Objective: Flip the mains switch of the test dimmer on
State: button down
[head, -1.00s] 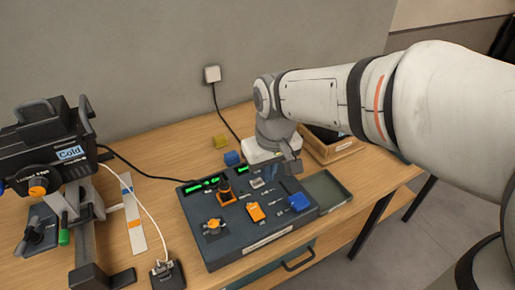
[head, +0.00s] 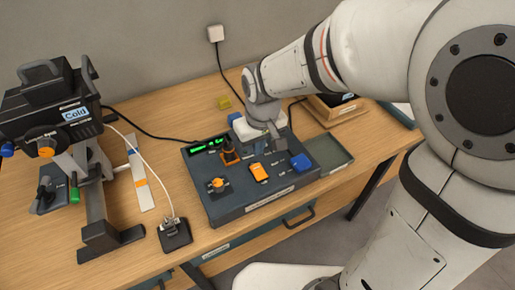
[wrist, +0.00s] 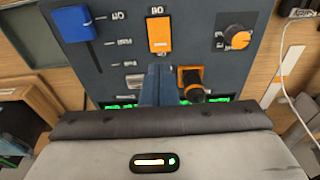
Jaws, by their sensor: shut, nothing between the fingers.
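The test dimmer appears to be the dark blue-grey console (head: 245,198) on the table. An orange rocker (head: 259,173) sits mid-panel; in the wrist view this orange rocker (wrist: 159,34) has "Off" above it and a small label below. I cannot read which control is marked mains. A blue-capped control (wrist: 73,23), an orange dial (wrist: 237,38) and a black-and-orange lever (wrist: 192,84) are on the same panel. My gripper (wrist: 158,84) is shut and empty over the panel's back part, between the rocker and the green displays, beside the lever. The gripper (head: 277,143) hides part of the panel.
A lamp unit (head: 50,115) on a stand is at the left. A small socket box (head: 174,234) with a white cable lies in front of it. A yellow block (head: 224,102) is behind the console. A green tray (head: 328,152) and a wooden box (head: 335,110) are at right.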

aim_at(256, 166)
jog(key=f, duration=0.7)
jog(key=shift+w+a+p, duration=0.25)
jog(key=shift+w+p, duration=0.05)
jog(key=shift+w, duration=0.05)
